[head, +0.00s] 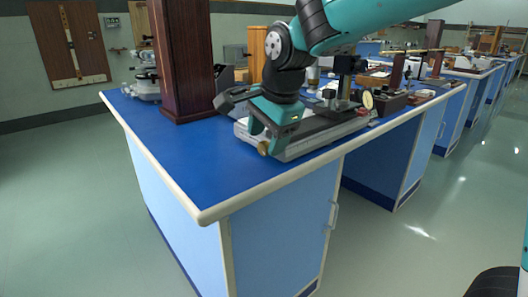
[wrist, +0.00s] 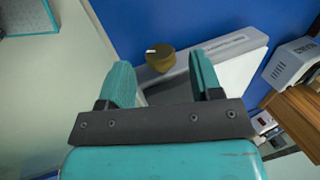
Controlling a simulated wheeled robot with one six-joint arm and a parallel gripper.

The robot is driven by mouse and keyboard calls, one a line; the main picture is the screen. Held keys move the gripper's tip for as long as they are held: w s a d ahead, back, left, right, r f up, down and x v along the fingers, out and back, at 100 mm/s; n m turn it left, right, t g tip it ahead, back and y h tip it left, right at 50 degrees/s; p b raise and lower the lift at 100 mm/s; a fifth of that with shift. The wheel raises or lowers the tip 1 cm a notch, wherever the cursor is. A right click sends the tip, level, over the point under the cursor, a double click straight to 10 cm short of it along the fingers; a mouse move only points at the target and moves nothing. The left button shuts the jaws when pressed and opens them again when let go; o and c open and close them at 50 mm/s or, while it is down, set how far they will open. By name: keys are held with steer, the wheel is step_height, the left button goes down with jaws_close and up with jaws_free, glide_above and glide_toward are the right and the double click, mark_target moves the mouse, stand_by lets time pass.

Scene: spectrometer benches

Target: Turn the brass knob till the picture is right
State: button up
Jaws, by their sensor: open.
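The brass knob (head: 263,148) sits on the near left end of a grey instrument base (head: 300,148) on the blue bench. In the wrist view the knob (wrist: 160,58) is a round brass piece with a small white mark, at the end of the grey base (wrist: 225,52). My gripper (wrist: 160,80) is open, its two teal fingers apart, with the knob showing between and beyond the fingertips. In the head view my gripper (head: 262,125) is over the base, close to the knob. I cannot tell whether a finger touches it. No picture or screen is clearly visible.
The blue bench top (head: 190,165) is bare toward its front left corner. A dark wooden post (head: 184,60) stands left of my gripper. A white instrument (head: 147,78) stands behind it. Optical parts and a round dial (head: 367,100) stand right. Open floor (head: 70,210) lies left.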

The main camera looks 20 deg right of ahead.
steer(key=shift+x, duration=1.25)
steer(key=shift+r, duration=0.1)
steer(key=c, duration=0.9)
steer(key=shift+r, duration=0.1)
